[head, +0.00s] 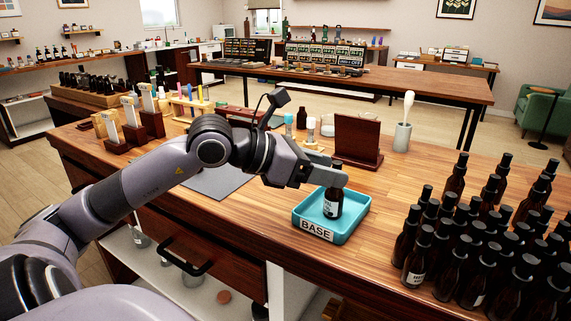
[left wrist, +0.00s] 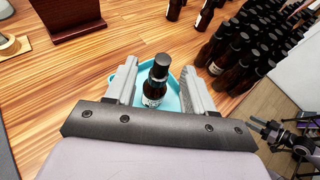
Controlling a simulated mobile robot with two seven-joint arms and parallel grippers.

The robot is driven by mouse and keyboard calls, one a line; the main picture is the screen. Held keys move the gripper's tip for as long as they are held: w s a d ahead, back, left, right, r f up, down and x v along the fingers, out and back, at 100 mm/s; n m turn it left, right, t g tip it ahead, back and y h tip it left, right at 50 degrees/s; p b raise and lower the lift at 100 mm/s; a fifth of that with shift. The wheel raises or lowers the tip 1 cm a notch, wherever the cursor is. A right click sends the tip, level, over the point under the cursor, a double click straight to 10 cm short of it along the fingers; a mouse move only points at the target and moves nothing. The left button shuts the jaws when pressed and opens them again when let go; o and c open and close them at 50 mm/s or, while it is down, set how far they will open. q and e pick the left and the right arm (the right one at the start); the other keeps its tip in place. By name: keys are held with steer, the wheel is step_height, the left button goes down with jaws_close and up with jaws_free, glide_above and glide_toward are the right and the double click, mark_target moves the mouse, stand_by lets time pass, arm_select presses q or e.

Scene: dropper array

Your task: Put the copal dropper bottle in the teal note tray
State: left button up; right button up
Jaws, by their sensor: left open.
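A dark brown dropper bottle with a black cap and a white label (head: 332,205) stands upright in the teal tray (head: 313,231) marked BASE. I cannot read the bottle's label. My left gripper (head: 338,180) reaches over the tray and is open around the bottle's upper part. In the left wrist view the bottle (left wrist: 155,85) stands between the two spread fingers of the left gripper (left wrist: 157,88), with the teal tray (left wrist: 174,108) beneath. My right gripper does not show in the head view.
A dense group of brown bottles (head: 470,235) fills the table to the right. Wooden racks (head: 150,122) are at the left. Some tabletop right of the tray is clear.

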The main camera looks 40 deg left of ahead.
arm_select(q)
steer(key=b+v, duration=0.2)
steer(key=v, duration=0.5)
steer(key=shift+s, duration=0.25)
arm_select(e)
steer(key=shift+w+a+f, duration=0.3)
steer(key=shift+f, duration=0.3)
arm_select(q)
steer(key=shift+a+r, duration=0.1)
steer(key=shift+r, duration=0.05)
